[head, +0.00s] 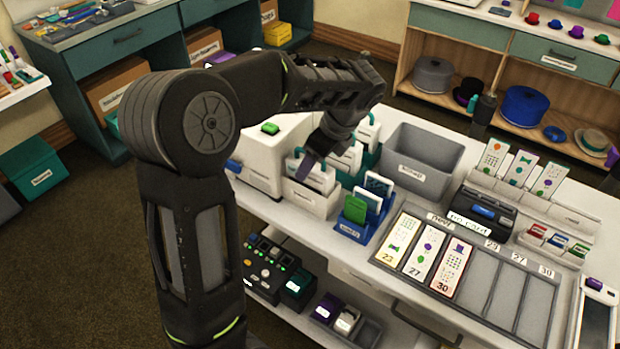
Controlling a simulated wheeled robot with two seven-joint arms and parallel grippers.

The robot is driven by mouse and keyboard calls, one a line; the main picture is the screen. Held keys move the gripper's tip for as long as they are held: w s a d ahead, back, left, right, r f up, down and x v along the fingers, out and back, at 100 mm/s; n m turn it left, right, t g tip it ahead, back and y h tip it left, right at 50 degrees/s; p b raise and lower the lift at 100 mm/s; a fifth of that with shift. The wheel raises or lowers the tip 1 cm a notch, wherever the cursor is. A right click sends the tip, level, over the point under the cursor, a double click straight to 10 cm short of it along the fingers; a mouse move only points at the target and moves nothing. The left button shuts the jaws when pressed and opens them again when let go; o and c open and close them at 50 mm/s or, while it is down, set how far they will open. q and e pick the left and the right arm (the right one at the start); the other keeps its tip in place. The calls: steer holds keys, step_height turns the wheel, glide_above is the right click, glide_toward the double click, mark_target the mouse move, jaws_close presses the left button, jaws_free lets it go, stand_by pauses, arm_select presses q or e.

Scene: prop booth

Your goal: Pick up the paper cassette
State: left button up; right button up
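No readable label marks the paper cassette, so I cannot tell for certain which thing it is. A white holder (311,197) with upright white and dark-edged pieces in it stands on the white table, beside a white machine (268,152) with a green button. More upright white pieces with teal edges (367,133) stand just behind it. My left gripper (313,160) points down over the white holder, at its upright pieces. Whether its fingers touch or grasp one is hidden by the view angle. My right gripper is not in view.
A grey bin (421,158) stands behind. A blue rack (354,227) with green and white cards is right of the white holder. A grey card board (485,283), a black card reader (483,214) and card stands fill the right side. Shelves line the back.

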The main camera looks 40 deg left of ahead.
arm_select(q)
steer(key=x, duration=0.2)
steer(key=shift+a+f, duration=0.15)
steer(key=shift+f, duration=0.05)
steer(key=shift+c, duration=0.3)
jaws_close()
stand_by(0.6)
